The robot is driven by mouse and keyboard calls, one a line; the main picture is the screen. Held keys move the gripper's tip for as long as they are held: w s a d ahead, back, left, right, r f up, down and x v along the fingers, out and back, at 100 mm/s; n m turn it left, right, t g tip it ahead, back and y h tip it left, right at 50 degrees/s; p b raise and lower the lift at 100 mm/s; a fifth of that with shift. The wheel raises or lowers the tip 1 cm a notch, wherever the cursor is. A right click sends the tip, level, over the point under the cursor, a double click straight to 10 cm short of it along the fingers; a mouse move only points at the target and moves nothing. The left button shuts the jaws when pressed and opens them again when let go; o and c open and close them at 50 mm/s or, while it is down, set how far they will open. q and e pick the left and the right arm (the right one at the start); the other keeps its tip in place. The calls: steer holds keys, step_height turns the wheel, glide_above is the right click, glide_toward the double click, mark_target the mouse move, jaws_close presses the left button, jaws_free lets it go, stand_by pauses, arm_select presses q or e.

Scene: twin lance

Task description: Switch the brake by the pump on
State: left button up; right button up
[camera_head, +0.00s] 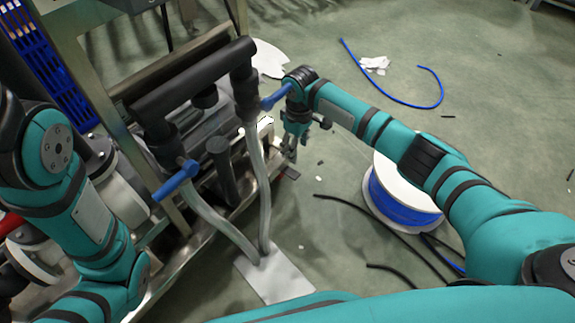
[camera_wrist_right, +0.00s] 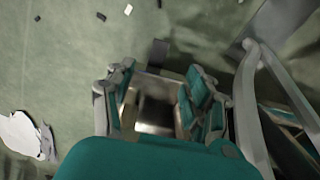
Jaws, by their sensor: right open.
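A machine on a metal frame (camera_head: 262,183) stands at the left in the head view, with black pipes (camera_head: 190,85). I cannot tell which part is the pump. Two blue levers show on it, a front one (camera_head: 177,180) and a back one (camera_head: 276,97). My left gripper is out of view.
Two grey hoses (camera_head: 215,222) run down to a light plate (camera_head: 272,277) on the floor. A spool of blue cable (camera_head: 400,203) stands right of the machine under my right arm. Black hose pieces (camera_head: 350,203) and a blue cable (camera_head: 365,90) lie on the green floor.

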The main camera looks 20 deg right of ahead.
steer(key=b, duration=0.3)
glide_above(295, 175)
step_height(295, 175, down, 5)
steer(key=shift+s+d, duration=0.1)
steer(key=shift+s, duration=0.05)
step_height(295, 175, down, 6)
steer(key=b, duration=0.4)
steer(key=shift+r, duration=0.2)
steer(key=shift+f+b, duration=0.55)
